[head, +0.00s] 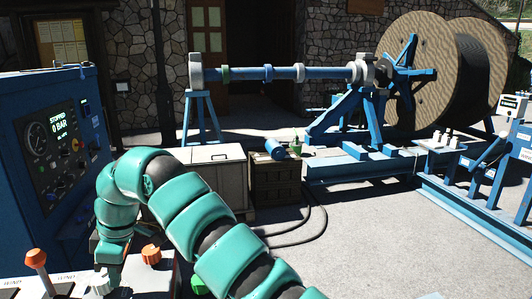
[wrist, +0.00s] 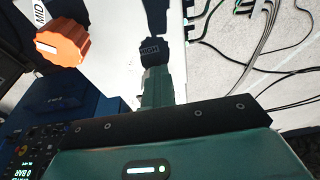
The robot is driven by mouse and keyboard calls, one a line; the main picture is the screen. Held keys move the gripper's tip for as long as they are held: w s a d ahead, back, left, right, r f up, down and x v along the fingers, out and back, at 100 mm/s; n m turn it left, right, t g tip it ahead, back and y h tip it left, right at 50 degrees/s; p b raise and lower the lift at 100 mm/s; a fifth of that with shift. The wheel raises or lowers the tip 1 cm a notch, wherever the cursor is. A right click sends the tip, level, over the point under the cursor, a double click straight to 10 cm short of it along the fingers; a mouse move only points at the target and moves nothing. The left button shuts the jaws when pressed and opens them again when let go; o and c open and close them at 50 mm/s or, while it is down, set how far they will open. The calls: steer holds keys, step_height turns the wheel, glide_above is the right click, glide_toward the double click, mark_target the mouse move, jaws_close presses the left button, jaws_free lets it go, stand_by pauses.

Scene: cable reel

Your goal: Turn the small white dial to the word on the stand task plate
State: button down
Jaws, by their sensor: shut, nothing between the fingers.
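My gripper (head: 109,258) points down over a pale control panel (head: 137,282) at the lower left of the head view. An orange knob (head: 151,255) stands right of the gripper; in the wrist view the orange knob (wrist: 62,43) is beside a MID label. No task plate word is readable.
An orange-topped lever (head: 36,259) stands left of my gripper, and a green knob (head: 198,286) is to the right, partly near my arm. A blue console (head: 40,190) reading STOPPED, 0 BAR rises behind. The large cable reel (head: 425,70) is farther back.

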steer(key=shift+w+a+r, duration=0.1)
steer(key=shift+a+r, duration=0.05)
steer(key=shift+w+a+p, duration=0.1)
steer(key=shift+w+p, duration=0.3)
steer(key=shift+p, duration=0.1)
steer(key=shift+w+a+p, duration=0.1)
steer(key=shift+w+p, duration=0.3)
steer(key=shift+p, duration=0.05)
steer(key=shift+w+f+b, duration=0.1)
steer(key=shift+f+b, duration=0.1)
steer(key=shift+b, duration=0.1)
steer(key=shift+w+d, duration=0.1)
steer(key=shift+d, duration=0.1)
step_height(320, 180, up, 6)
steer(key=p, duration=0.4)
steer(key=shift+d, duration=0.15)
